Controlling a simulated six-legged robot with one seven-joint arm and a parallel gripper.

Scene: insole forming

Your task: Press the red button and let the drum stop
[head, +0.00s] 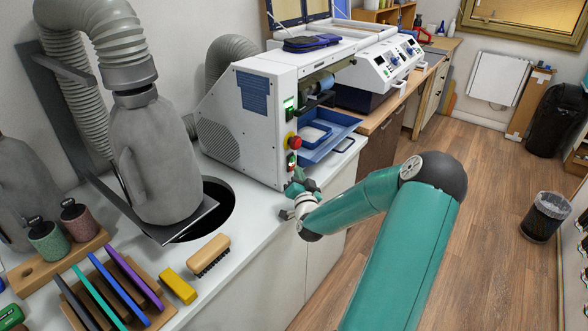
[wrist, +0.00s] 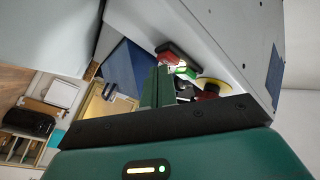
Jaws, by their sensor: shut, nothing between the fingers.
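The red button (head: 294,142) is a round mushroom button on a yellow base, on the front of a white machine (head: 247,120). In the wrist view the red button (wrist: 208,93) is at right of centre, partly behind the gripper's dark edge. My gripper (head: 297,182) is shut and empty, just below the button and close to the machine's front. In the wrist view its green fingers (wrist: 161,86) point up beside the button; I cannot tell whether they touch anything. A drum-like cylinder (head: 325,82) shows in the machine's opening; I cannot tell if it turns.
A smaller red-and-green switch (head: 292,162) sits below the button. A blue tray (head: 322,137) juts out to its right. On the left, a grey hose and shrouded body (head: 155,160) stand over a round hole. A yellow block (head: 178,286) and brush (head: 210,255) lie in front.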

